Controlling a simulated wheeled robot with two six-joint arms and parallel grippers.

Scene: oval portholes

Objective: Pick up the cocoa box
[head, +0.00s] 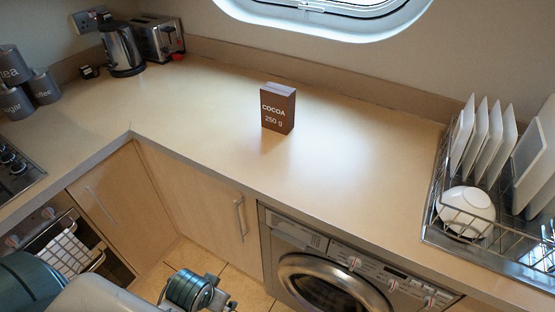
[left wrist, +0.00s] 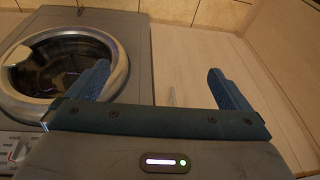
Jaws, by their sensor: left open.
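The cocoa box (head: 278,108) is a small brown carton marked "COCOA 250 g". It stands upright on the pale worktop (head: 340,160), below the oval porthole, with clear surface around it. My left gripper (left wrist: 160,85) is open and empty in the left wrist view, its two blue fingers spread wide. It faces the washing machine and a cupboard door, and the cocoa box is not in that view. In the head view, part of my left arm shows at the bottom, well below and apart from the box, and its fingertips cannot be made out. My right gripper is not in view.
A steel dish rack (head: 475,240) with plates and a white bowl (head: 466,211) stands at the right. A kettle (head: 122,48), toaster (head: 160,38) and grey canisters (head: 44,86) are at the left. The washing machine (head: 300,262) sits under the worktop's front edge.

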